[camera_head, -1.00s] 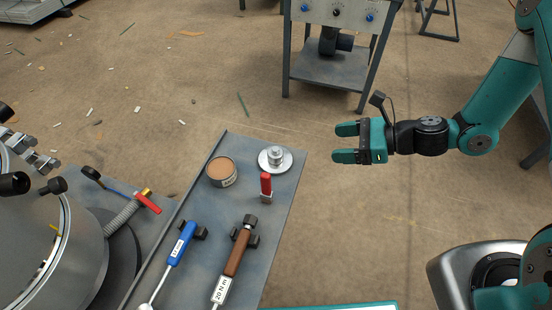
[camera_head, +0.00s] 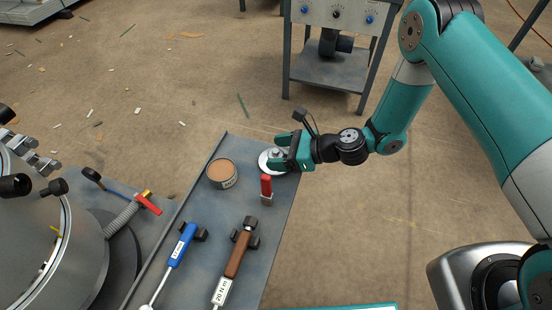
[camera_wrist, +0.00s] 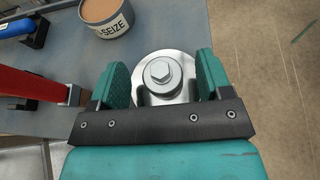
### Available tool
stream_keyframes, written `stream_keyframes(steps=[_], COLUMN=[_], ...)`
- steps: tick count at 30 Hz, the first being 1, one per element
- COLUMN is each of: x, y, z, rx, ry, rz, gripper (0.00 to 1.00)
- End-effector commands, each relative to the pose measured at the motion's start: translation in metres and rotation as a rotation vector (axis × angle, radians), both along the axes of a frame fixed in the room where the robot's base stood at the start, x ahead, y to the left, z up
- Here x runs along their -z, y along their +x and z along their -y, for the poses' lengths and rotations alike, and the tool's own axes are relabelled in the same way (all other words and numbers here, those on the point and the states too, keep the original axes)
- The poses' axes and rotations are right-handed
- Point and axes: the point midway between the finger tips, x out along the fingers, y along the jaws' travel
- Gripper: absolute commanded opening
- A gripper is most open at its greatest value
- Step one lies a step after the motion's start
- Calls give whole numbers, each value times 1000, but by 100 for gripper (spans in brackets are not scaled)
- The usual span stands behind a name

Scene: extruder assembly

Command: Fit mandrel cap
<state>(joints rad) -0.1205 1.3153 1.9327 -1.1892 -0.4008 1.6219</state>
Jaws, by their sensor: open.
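The mandrel cap is a round silver metal disc with a raised hub and a hex bolt head on top. It lies on the grey bench at its far right corner, and in the head view my gripper partly covers the cap (camera_head: 265,160). In the wrist view the cap (camera_wrist: 162,78) sits between my two teal fingers. My gripper (camera_head: 283,152) is open, with one finger on each side of the hub; the wrist view also shows the gripper (camera_wrist: 160,85). A gap shows between the hub and each finger. I cannot tell the height of the fingertips above the bench.
A tin marked "-SEIZE" (camera_head: 223,174) stands left of the cap. A red-handled tool (camera_head: 266,186) stands close in front of it. A blue-handled tool (camera_head: 182,244) and a brown-handled wrench (camera_head: 238,254) lie nearer. The large metal machine (camera_head: 50,250) is at left.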

Motion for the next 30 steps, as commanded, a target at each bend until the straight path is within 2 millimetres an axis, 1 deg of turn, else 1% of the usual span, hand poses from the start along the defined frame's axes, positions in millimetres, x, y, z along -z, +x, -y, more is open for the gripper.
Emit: stream_keyframes(steps=[1,3,10,11,12,14,15,17,18,19,26,30], x=[3,4,5,5,4,4,4,4,4,4,3,-6], y=[1,2,3,3,3,3,3,3,3,3,3,4], z=[-5,-9,-10,-10,-10,-10,-10,-10,-10,-10,-10,-10], rx=[-2,1,2,1,1,1,1,1,1,2,2,1], ry=[0,-1,-1,-1,-1,0,0,0,0,1,1,1], rz=[1,1,0,0,0,0,0,0,0,1,1,3], gripper=[72,72,72,65,56,42,33,19,10,8,8,8])
